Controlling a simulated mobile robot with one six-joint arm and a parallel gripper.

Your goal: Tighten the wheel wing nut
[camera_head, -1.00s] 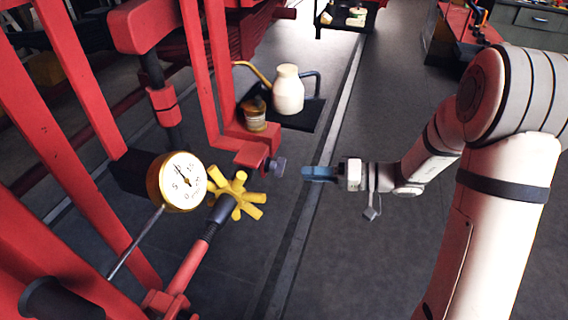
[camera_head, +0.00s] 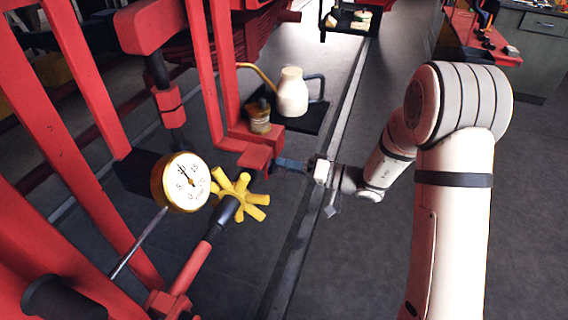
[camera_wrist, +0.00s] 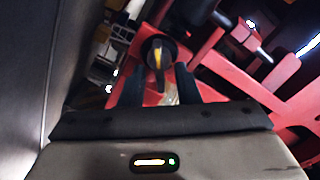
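The wing nut (camera_wrist: 158,54) shows in the wrist view as a dark round knob with a yellowish upright bar, on a red bracket. In the head view it is hidden or merges with my fingertips at the end of the red bracket (camera_head: 256,156). My gripper (camera_head: 278,163) reaches in from the right at that bracket end. In the wrist view the two dark fingers of my gripper (camera_wrist: 160,80) stand apart, with the knob just beyond and between their tips. I see nothing held; whether the fingers touch the knob I cannot tell.
A yellow star-shaped handwheel (camera_head: 240,195) and a brass gauge (camera_head: 182,182) are left of and below my gripper. A cream oil can (camera_head: 291,92) and a small brown jar (camera_head: 259,117) stand behind the bracket. Red frame bars fill the left.

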